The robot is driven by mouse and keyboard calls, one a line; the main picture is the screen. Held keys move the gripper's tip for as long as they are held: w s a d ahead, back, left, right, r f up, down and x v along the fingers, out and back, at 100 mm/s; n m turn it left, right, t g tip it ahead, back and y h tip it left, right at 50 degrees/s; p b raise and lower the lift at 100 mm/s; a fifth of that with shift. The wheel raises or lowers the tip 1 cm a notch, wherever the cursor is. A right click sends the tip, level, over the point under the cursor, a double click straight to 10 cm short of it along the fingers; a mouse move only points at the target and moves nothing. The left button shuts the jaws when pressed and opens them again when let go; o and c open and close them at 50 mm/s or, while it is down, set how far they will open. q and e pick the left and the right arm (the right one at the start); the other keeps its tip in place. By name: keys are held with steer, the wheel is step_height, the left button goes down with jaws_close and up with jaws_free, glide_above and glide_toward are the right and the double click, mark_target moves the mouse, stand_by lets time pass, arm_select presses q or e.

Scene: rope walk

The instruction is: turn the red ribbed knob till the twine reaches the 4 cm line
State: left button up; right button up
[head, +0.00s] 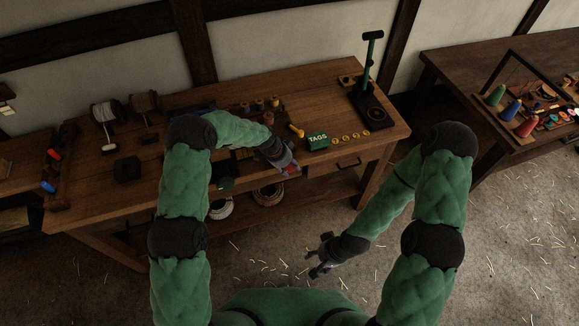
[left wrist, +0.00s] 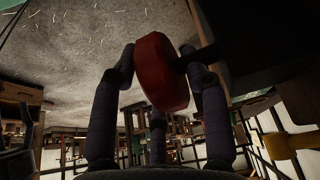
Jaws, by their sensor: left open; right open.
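The red knob (head: 292,171) is at the front edge of the workbench in the head view, partly covered by my left gripper (head: 287,167). In the left wrist view the red knob (left wrist: 160,72) is a thick disc on a dark shaft. It sits among the spread fingers of my left gripper (left wrist: 158,62), which is open around it; whether any finger touches it I cannot tell. My right gripper (head: 323,260) is open and empty, low over the floor in front of the bench. I cannot make out the twine or the 4 cm line.
On the wooden bench (head: 85,205) stand a green TAGS box (head: 318,141), a yellow-ended tool (head: 296,131), several spools and a green upright stand (head: 369,65). Rope coils (head: 268,194) lie on the shelf below. Another table (head: 440,66) stands at right.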

arm_select(q)
steer(key=c, duration=0.9)
steer(key=shift+d+y, duration=0.1)
steer(key=shift+y, duration=0.4)
steer(key=shift+w+g+y, duration=0.1)
steer(key=shift+g+y, duration=0.2)
steer(key=shift+y, duration=0.4)
steer(key=y+b, duration=0.2)
steer(key=shift+d+f+g+b, duration=0.15)
steer(key=shift+f+g+b, duration=0.05)
steer(key=shift+g+b, duration=0.2)
steer(key=shift+r+g+y+b, duration=0.15)
steer(key=shift+g+y+b, duration=0.25)
steer(key=shift+y+b, duration=0.7)
